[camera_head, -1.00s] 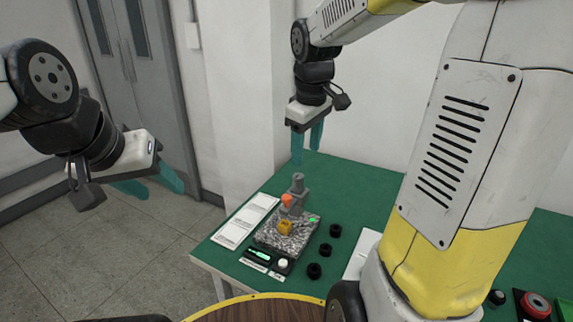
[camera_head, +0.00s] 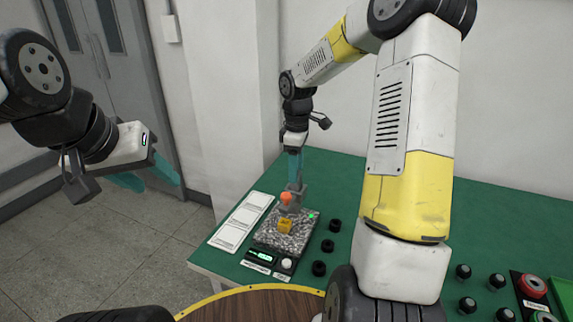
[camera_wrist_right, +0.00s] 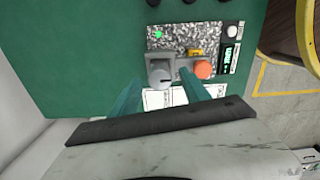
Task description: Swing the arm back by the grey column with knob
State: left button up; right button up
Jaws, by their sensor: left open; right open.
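The grey column with its knob (camera_head: 298,189) stands at the back of a small speckled stone plate (camera_head: 270,232) on the green table. An orange part (camera_head: 286,198) sits beside it on the arm, above a yellow block (camera_head: 285,226). My right gripper (camera_head: 295,175) is open, pointing down at the column's top. In the right wrist view the column (camera_wrist_right: 160,72) shows between and beyond the teal fingertips (camera_wrist_right: 160,85), with the orange part (camera_wrist_right: 203,69) to the right; contact cannot be told. My left gripper (camera_head: 150,180) is open and empty over the floor at the left.
White cards (camera_head: 241,221) lie left of the plate. Several black knobs (camera_head: 327,246) stand to its right. A display with green digits (camera_head: 262,256) and a white button (camera_head: 286,264) are at its front. A red button (camera_head: 533,286) is far right. The back table is clear.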

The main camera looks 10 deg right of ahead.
jog(key=shift+f, duration=0.9)
grip_shut()
jog(key=shift+r, duration=0.1)
dwell(0.7)
